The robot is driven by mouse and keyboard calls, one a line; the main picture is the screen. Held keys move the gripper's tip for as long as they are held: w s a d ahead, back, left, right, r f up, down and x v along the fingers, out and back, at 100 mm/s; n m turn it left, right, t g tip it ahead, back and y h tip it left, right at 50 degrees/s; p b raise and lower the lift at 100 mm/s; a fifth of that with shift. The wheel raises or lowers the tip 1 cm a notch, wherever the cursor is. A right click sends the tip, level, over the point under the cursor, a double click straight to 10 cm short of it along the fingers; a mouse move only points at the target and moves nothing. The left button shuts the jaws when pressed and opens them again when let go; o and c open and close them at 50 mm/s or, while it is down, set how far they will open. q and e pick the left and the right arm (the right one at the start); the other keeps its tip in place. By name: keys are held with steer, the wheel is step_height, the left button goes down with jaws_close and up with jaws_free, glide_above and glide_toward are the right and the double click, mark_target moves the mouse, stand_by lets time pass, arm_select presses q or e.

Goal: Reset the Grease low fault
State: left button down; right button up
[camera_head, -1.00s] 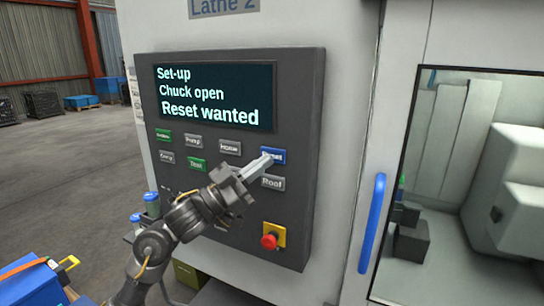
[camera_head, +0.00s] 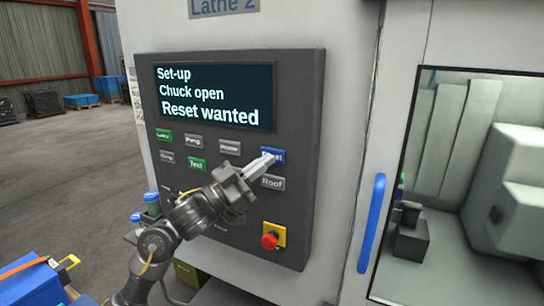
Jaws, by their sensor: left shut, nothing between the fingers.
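The dark control panel (camera_head: 300,110) stands on the front of the machine marked Lathe 2. Its screen (camera_head: 215,96) reads "Set-up", "Chuck open" and "Reset wanted". A blue button (camera_head: 275,155) sits at the right end of the upper button row; its label is partly covered. My left gripper (camera_head: 268,162) is shut and empty, its fingertips at the lower left of the blue button. I cannot tell whether they touch it. The grey Roof button (camera_head: 272,183) is just below. My left arm hides part of the lower panel. My right gripper is not in view.
A red stop knob on a yellow plate (camera_head: 279,232) sits low on the panel. Green buttons (camera_head: 164,135) and grey ones are at the left. A blue door handle (camera_head: 372,222) stands right of the panel, by a window. Blue-lidded containers (camera_head: 151,203) stand behind my arm.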

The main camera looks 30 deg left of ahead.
arm_select(q)
steer(key=shift+w, duration=0.35)
stand_by(0.3)
steer(key=shift+s, duration=0.15)
steer(key=shift+s+p, duration=0.35)
steer(key=shift+s, duration=0.3)
steer(key=shift+s+p, duration=0.6)
steer(key=shift+s, duration=1.85)
